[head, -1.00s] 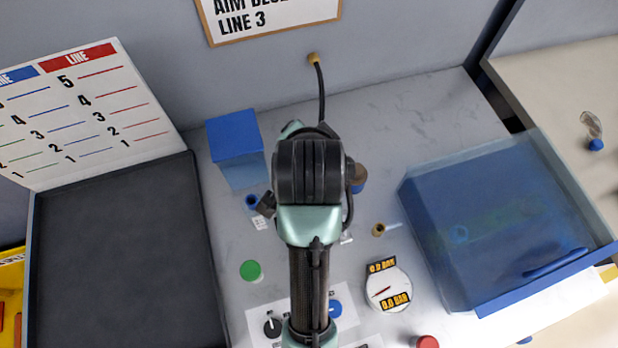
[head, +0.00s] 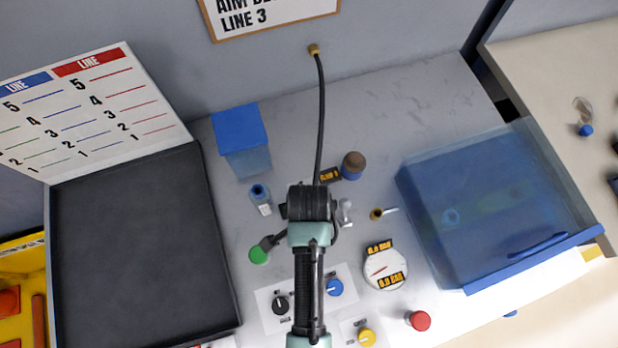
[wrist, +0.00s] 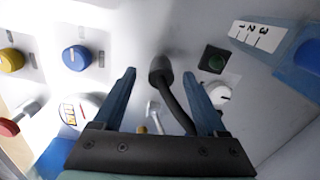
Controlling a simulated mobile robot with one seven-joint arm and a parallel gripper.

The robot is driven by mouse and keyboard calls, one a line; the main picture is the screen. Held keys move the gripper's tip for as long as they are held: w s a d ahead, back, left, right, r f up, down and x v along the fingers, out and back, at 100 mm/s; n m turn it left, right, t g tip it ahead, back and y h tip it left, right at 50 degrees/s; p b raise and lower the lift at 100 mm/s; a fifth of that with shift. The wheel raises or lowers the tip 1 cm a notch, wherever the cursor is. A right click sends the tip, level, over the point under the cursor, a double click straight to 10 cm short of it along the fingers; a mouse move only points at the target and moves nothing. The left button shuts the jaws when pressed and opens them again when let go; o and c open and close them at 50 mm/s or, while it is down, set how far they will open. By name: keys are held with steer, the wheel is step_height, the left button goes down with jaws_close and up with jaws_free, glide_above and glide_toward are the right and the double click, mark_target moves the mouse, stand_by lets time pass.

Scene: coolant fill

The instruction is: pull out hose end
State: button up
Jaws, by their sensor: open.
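The black hose (head: 321,110) runs from a brass fitting (head: 314,50) on the back wall down the bench and goes out of sight behind my arm. In the wrist view, the hose end (wrist: 160,68) is a thick dark cylinder with the thinner hose curving away below it. My gripper (wrist: 160,74) is open, with one blue finger on each side of the hose end in the picture. Neither finger appears to touch it. How deep the hose end sits between the fingers I cannot tell. In the head view my wrist hides the fingers and the hose end.
A blue-lidded container (head: 240,130) and a brown-capped cylinder (head: 353,165) stand on the bench. A pressure gauge (head: 384,270), red button (head: 418,320) and knob panel (head: 350,280) lie nearer. A black tray (head: 135,260) is left, a clear blue cover (head: 490,220) right.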

steer(key=shift+f, duration=1.75)
jaws_close()
steer(key=c, duration=0.6)
jaws_free()
steer(key=shift+w, duration=0.1)
steer(key=c, duration=0.5)
steer(key=shift+c, duration=0.2)
steer(key=shift+r+p, duration=0.4)
steer(key=shift+p, duration=0.15)
steer(key=shift+r+p, duration=2.45)
steer(key=shift+p, duration=0.1)
